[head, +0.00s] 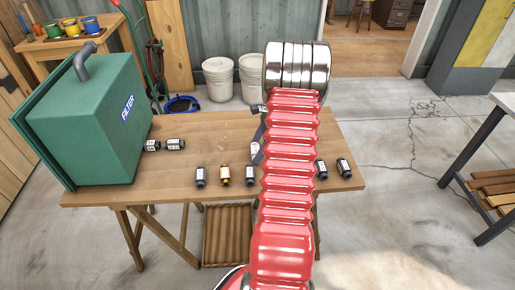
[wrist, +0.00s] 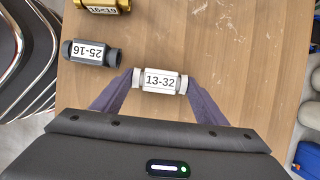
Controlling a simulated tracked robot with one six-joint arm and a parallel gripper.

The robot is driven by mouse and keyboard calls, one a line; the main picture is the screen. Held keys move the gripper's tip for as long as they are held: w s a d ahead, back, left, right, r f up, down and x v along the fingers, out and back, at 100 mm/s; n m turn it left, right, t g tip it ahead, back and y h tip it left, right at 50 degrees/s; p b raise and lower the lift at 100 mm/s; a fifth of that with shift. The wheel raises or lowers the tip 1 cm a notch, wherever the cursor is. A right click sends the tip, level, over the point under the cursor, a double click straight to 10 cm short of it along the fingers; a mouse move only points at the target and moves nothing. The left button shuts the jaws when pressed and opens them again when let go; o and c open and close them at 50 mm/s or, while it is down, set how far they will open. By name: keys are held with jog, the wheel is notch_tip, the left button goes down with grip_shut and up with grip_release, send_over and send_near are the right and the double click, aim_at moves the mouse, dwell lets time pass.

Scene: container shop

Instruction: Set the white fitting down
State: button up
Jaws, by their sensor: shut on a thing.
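The white fitting (wrist: 160,80), labelled 13-32, sits crosswise between the fingertips of my gripper (wrist: 160,86) in the wrist view. The gripper is shut on it, one finger at each end. The wooden table top (wrist: 235,60) shows beneath it; I cannot tell whether the fitting touches the wood. In the head view my red arm hides most of the gripper, and only part of the gripper shows beside the arm over the table (head: 190,145).
A dark fitting (wrist: 90,53) labelled 25-16 lies close left of the white one, with a brass fitting (wrist: 102,5) beyond it. Several fittings line the table's front. A green filter box (head: 90,120) fills the table's left end. Bare wood lies right of the fitting in the wrist view.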

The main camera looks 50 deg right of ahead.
jog(key=o, duration=0.9)
jog(key=shift+f, duration=0.1)
jog(key=v, duration=1.2)
